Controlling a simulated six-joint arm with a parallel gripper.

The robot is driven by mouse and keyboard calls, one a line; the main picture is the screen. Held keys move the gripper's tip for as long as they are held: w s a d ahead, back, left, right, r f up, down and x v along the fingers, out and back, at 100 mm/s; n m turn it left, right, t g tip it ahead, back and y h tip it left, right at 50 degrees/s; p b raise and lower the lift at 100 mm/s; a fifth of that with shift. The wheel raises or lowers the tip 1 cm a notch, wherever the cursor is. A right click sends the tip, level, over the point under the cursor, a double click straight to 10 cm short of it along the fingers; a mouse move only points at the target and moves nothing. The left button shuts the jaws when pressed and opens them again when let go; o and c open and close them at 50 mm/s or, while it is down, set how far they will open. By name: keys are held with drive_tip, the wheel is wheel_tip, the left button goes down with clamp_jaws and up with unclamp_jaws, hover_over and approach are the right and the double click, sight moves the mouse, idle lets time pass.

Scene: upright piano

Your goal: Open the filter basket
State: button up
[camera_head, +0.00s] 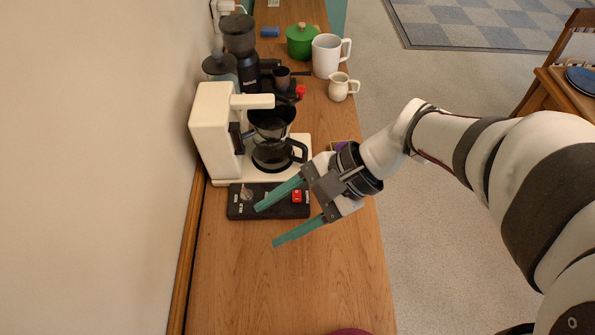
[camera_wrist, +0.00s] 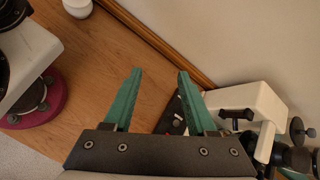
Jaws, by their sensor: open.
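The white coffee maker (camera_head: 212,120) stands against the wall in the head view. Its dark filter basket (camera_head: 271,116) sits under the white top arm, above the glass carafe (camera_head: 270,150). My gripper (camera_head: 267,225) is open and empty, with its teal fingers pointing left over the counter, by the front edge of the black control panel (camera_head: 268,203). It is in front of the basket and apart from it. In the wrist view my gripper (camera_wrist: 159,72) shows bare counter between its fingers. The coffee maker (camera_wrist: 250,100) is at the right there, and I cannot clearly make out the basket.
Behind the coffee maker stand a dark grinder (camera_head: 240,45), a green pot (camera_head: 301,41), a white pitcher (camera_head: 327,55) and a small cream jug (camera_head: 340,86). The wooden counter (camera_head: 290,290) is largely clear in front. A dark pink round thing (camera_head: 350,331) shows at the bottom edge.

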drive_tip(key=s+d+n+h, duration=0.1)
drive_tip(key=s+d+h, duration=0.1)
drive_tip(key=s, duration=0.1)
drive_tip(key=s+f+n+h, duration=0.1)
drive_tip(key=shift+s+d+f+n, duration=0.1)
drive_tip(key=shift+s+d+n, duration=0.2)
drive_tip(key=shift+s+d, duration=0.1)
